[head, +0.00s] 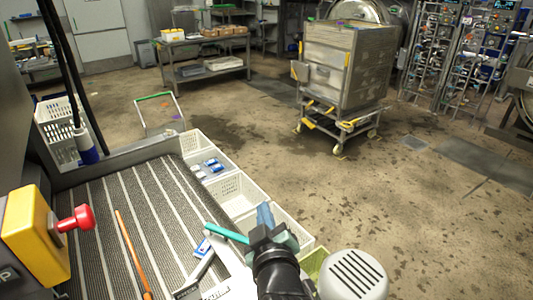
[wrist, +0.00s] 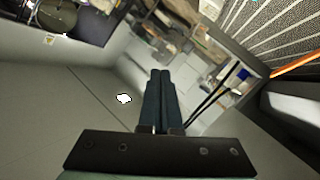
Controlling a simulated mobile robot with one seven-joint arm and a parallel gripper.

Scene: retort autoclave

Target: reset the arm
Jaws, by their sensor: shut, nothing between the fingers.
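My arm reaches in from the bottom of the head view, and my gripper (head: 265,212) is at its end, over the white crates beside the ribbed conveyor. In the wrist view my gripper (wrist: 160,75) shows two dark blue fingers pressed together, shut with nothing between them. The fingers appear clear of any object.
The ribbed conveyor (head: 105,215) lies at left, with an orange rod (head: 133,255) on it. A yellow box with a red button (head: 78,219) stands at its near left. White crates (head: 238,193) line its right side. A wheeled metal cart (head: 345,65) stands beyond open floor (head: 400,190).

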